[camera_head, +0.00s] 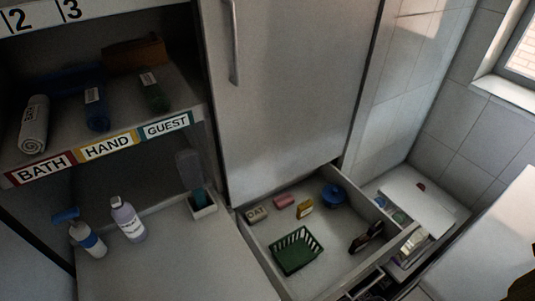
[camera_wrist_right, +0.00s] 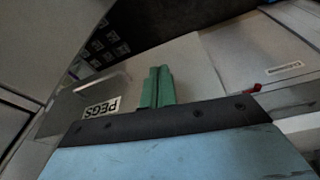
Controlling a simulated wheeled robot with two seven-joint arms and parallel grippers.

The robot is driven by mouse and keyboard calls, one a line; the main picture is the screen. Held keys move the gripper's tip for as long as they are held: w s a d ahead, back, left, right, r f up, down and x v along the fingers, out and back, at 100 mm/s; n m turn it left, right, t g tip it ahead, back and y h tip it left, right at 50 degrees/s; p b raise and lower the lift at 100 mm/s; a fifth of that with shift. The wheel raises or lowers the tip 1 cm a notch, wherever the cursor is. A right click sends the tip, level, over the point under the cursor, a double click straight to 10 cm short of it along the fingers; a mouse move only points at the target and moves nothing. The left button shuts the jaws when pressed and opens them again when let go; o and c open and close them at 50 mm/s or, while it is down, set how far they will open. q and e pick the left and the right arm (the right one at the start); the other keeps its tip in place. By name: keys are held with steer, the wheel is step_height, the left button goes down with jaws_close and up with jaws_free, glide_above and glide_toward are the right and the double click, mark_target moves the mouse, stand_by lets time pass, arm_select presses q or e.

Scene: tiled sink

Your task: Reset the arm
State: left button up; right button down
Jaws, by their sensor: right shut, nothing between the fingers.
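My right gripper (camera_wrist_right: 158,72) shows in the right wrist view. Its two green fingers are together with nothing between them. They are clear of any object that I can make out. The head view does not clearly show either gripper; a dark shape at its lower right edge is too cut off to identify. My left gripper is not in view.
An open drawer (camera_head: 345,262) holds a green basket (camera_head: 296,251), small bars and a blue round container (camera_head: 333,195). Bottles (camera_head: 127,219) stand on the left counter, below shelved towels (camera_head: 96,108).

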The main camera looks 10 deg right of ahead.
steer(key=s+f+g+b, duration=0.1)
steer(key=s+f+b, duration=0.15)
steer(key=f, duration=0.65)
steer(key=s+f+b, duration=0.1)
steer(key=s+f, duration=0.3)
steer(key=f, duration=0.6)
steer(key=s+d+f+b, duration=0.3)
steer(key=s+f+b, duration=0.1)
steer(key=s+f, duration=0.8)
steer(key=shift+s+d+f+g+b, duration=0.15)
steer(key=shift+s+f+g+b, duration=0.15)
steer(key=shift+f+g, duration=0.15)
